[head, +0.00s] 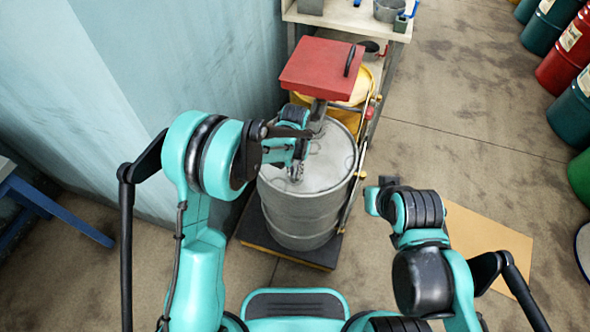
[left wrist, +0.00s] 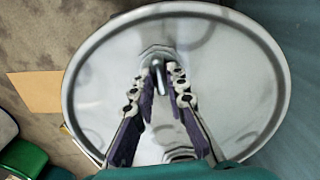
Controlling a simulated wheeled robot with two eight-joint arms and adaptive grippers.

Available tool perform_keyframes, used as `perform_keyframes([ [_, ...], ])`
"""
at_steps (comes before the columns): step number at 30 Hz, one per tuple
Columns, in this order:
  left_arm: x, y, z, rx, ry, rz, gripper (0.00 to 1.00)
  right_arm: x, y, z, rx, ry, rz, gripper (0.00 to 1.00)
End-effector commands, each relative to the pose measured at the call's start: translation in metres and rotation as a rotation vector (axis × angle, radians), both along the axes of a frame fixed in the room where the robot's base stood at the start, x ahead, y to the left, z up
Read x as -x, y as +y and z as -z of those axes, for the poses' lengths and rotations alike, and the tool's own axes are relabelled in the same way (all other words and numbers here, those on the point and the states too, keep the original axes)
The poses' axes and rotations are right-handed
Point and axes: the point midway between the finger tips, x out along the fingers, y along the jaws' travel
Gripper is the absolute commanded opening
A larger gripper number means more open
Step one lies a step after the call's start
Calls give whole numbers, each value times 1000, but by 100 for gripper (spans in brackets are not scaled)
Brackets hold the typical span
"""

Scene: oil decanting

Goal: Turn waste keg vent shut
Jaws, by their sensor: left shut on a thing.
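The waste keg is a grey steel drum (head: 300,222) standing upright in the middle of the head view. Its round, rimmed lid (left wrist: 95,75) fills most of the left wrist view. The vent (left wrist: 158,70) is a small metal fitting with a narrow upright lever on the lid. My left gripper (head: 297,172) is low over the lid; its fingers (left wrist: 158,85) are on both sides of the vent lever and shut on it. The gripper and arm hide the vent in the head view. My right gripper (head: 385,188) is to the right of the keg, apart from it; its fingers are unclear.
The keg rests on a dark platform (head: 262,240) beside a blue-grey wall (head: 190,60). Coloured drums (head: 560,62) line the far right. Floor between is clear, with a cardboard sheet (head: 480,235).

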Motion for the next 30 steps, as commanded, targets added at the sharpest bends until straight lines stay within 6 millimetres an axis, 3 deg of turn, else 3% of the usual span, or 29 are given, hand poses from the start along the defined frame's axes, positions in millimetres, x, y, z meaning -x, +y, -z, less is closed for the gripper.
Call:
perform_keyframes([
  [2, 0, 0, 0, 0, 0, 1, 0, 0, 0, 0, 0, 0, 0, 0],
  [3, 0, 0, 0, 0, 0, 1, 16, 0, 0, 0, 0, 0, 0, 0],
  [5, 0, 0, 0, 0, 0, 1, 32, 0, 0, 0, 0, 0, 0, 0],
  [6, 0, 0, 0, 0, 0, 1, 34, 0, 0, 0, 0, 0, 0, 0],
  [17, 0, 0, -5, 0, 0, 0, 34, 0, 0, 0, 0, 0, 0, 0],
  [20, 0, 0, -19, 0, 0, 0, 34, 0, 0, 0, 0, 0, 0, 0],
  [30, 0, 0, -91, 0, 0, 0, 34, 0, 0, 0, 0, 0, 0, 0],
])
